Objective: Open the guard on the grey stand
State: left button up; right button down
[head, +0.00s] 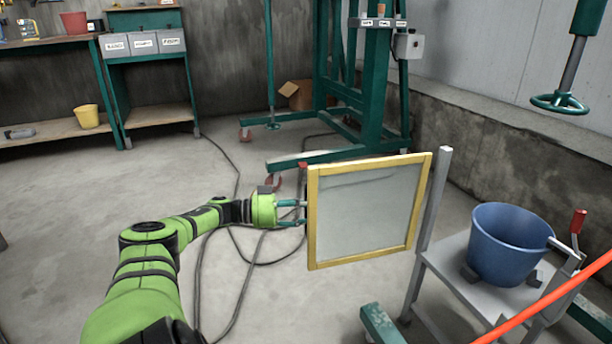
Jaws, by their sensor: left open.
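The guard (366,208) is a clear panel in a yellow frame. It stands upright beside a post of the grey stand (480,262), on its left side. A small red part shows at the guard's upper left corner. My left gripper (300,213) is at the guard's left edge with its fingers apart. I cannot tell whether the fingers touch the frame. My right gripper is out of view.
A blue bucket (508,243) sits on the grey stand. A red-orange bar or hose (545,301) crosses the lower right. A green frame (372,90) stands behind the guard. Black cables (243,285) lie on the floor. A workbench (50,130) is at the back left.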

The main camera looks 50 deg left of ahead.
pick_arm(q)
jog(key=v, duration=0.7)
jog(key=shift+s, duration=0.2)
jog(key=shift+a, duration=0.15)
dwell(0.5)
